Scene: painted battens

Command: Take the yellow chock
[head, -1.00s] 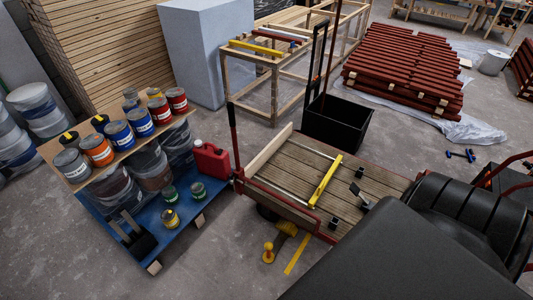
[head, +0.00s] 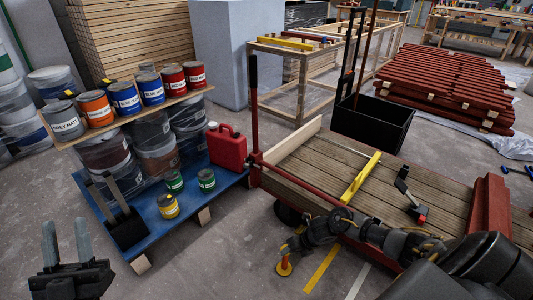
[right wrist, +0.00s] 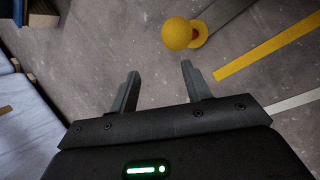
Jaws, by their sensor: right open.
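A yellow piece with a round knob (head: 284,268), which I take for the yellow chock, stands on the floor in front of the flatbed cart. My right arm partly hides it in the head view. In the right wrist view the yellow knob (right wrist: 178,33) shows beyond the fingertips, slightly right of middle. My right gripper (right wrist: 160,82) is open, with nothing between its fingers and apart from the knob. My left gripper (head: 65,240) is open and empty at the lower left of the head view, its fingers pointing up.
The flatbed cart (head: 320,178) has a wooden deck carrying a yellow level (head: 360,178). On the left, a blue pallet (head: 180,222) holds paint tins, drums and a red jerrycan (head: 227,147). A yellow floor line (head: 321,268) runs right of the knob. Floor at lower left is bare.

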